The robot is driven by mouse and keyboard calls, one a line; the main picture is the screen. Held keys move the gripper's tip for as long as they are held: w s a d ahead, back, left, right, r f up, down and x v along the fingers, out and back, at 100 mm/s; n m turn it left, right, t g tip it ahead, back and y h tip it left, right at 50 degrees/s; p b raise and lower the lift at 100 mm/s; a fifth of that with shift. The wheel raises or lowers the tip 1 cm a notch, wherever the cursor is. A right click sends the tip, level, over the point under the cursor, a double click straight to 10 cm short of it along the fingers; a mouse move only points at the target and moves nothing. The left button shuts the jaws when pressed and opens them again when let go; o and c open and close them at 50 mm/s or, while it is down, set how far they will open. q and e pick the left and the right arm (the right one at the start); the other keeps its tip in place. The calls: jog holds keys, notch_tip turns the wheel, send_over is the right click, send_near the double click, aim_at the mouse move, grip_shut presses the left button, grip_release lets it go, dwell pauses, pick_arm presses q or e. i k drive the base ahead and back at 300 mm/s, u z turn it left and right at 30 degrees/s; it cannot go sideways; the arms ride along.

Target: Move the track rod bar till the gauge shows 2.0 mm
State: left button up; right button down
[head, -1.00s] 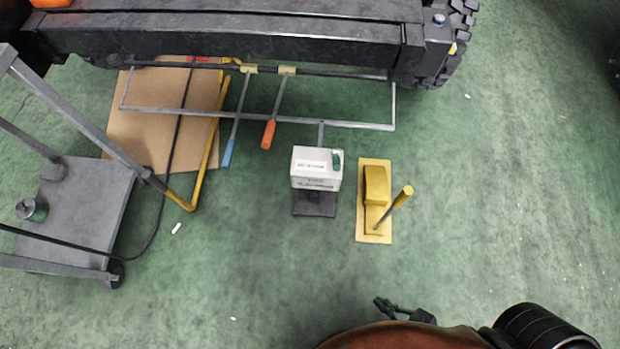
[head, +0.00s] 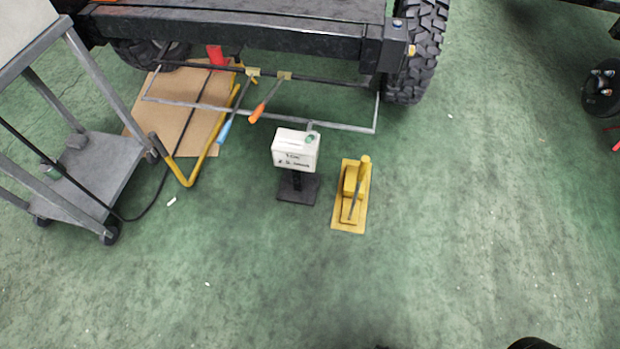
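A dark track rod bar (head: 320,77) runs sideways below the chassis beam, behind a thin grey frame (head: 255,115). Two levers hang from yellow-green clamps on it: one with a blue handle (head: 224,131), one with an orange handle (head: 257,113). A white gauge box (head: 297,149) stands on a dark base (head: 298,187) in front of the frame. It bears dark lettering too small to read surely, and a green spot on top. My grippers are not clearly seen; only small dark shapes show at the bottom edge.
A yellow lever device on a plate (head: 351,197) stands right of the gauge. A grey cart (head: 95,165) is at left, with a yellow bent bar (head: 187,178) and brown cardboard (head: 165,112) near it. A tyre (head: 415,60) is behind. Open green floor lies in front and right.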

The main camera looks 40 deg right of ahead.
aim_at(251, 71)
jog(key=z, duration=0.3)
jog(key=k, duration=0.85)
jog(key=u, duration=0.35)
jog(key=k, duration=1.05)
jog(key=u, duration=1.2)
jog(key=i, duration=1.9)
jog(key=z, duration=0.75)
jog(key=i, duration=1.3)
jog(key=z, duration=1.65)
jog(key=i, duration=0.9)
jog(key=z, duration=0.95)
